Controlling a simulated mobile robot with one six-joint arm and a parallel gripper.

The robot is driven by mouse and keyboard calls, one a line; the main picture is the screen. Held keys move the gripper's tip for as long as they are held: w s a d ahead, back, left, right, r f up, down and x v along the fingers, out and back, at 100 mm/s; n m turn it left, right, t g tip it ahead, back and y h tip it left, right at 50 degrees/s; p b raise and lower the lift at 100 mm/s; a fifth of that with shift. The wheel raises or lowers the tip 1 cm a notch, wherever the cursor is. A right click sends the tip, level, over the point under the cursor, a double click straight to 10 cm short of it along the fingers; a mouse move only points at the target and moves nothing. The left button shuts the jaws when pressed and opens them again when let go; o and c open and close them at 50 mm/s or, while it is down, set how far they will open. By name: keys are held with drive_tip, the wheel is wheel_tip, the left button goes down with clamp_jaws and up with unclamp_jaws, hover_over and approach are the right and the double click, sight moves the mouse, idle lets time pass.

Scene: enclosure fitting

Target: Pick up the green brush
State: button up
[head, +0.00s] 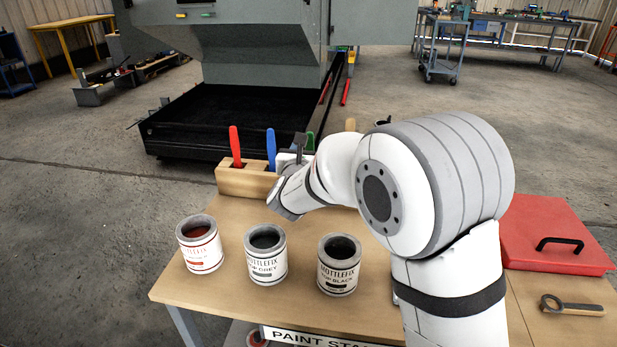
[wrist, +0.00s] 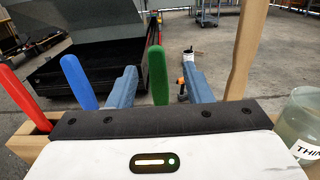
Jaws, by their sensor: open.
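The green brush (wrist: 158,75) stands upright, its handle between the two blue-grey fingers of my gripper (wrist: 160,82) in the wrist view. The fingers are open, with a visible gap on each side of the handle. My gripper's body hides the handle's lower part. In the head view only a sliver of the green brush (head: 310,142) shows behind my arm, which hides most of my gripper. The wooden brush holder (head: 240,183) stands at the table's far edge.
A red brush (head: 235,146) and a blue brush (head: 271,150) stand in the holder, left of the green one. A wooden handle (wrist: 246,45) rises right of my fingers, near a thinner jar (wrist: 302,120). Paint tins (head: 266,254) stand in front. A red case (head: 550,232) lies right.

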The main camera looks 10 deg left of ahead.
sight(309, 142)
drive_tip(key=w, duration=0.3)
drive_tip(key=shift+w+a, duration=0.2)
drive_tip(key=shift+w, duration=0.1)
clamp_jaws()
